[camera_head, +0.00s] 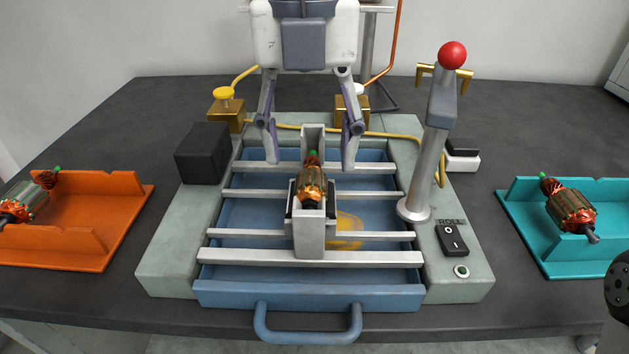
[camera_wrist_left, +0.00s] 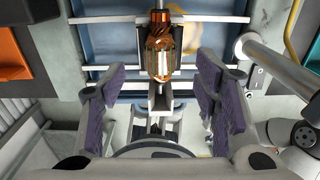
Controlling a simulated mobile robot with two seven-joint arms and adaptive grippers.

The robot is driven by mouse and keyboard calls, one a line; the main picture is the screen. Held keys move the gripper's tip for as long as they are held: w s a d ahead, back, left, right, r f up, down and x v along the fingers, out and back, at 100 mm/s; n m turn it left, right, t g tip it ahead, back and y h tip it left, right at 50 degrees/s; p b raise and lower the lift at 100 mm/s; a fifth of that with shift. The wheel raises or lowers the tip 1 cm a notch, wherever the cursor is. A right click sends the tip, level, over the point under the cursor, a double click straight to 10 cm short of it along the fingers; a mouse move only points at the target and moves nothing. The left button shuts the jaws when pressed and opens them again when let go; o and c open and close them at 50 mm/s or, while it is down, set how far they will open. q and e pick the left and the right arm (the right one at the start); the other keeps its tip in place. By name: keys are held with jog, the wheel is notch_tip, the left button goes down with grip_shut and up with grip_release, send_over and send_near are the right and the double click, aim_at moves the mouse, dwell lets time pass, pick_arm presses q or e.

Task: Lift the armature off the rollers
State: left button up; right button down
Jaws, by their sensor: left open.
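The armature (camera_head: 311,186), with copper windings, a dark core and a green tip, rests in the narrow grey roller cradle (camera_head: 311,236) at the middle of the blue tray. In the left wrist view the armature (camera_wrist_left: 159,55) stands at the top centre, beyond the fingertips. My left gripper (camera_head: 311,155) comes in from the top with its fingers spread wide, one on each side of the cradle and apart from the armature. The left wrist view shows its purple finger pads (camera_wrist_left: 163,98) open with nothing between them. My right gripper's jaws are not visible.
An orange holder (camera_head: 110,215) at left and a teal holder (camera_head: 560,257) at right each carry another armature. A grey post with a red knob (camera_head: 452,55) rises right of the cradle. A black block (camera_head: 203,153) stands left. A ROLL switch (camera_head: 452,240) sits front right.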

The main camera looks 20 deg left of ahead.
aim_at(311, 171)
pick_arm(q)
jog(key=f, duration=0.3)
jog(key=f+b, duration=0.1)
jog(key=f, duration=0.1)
jog(key=shift+w+f, duration=0.15)
jog(key=shift+w, duration=0.1)
grip_shut()
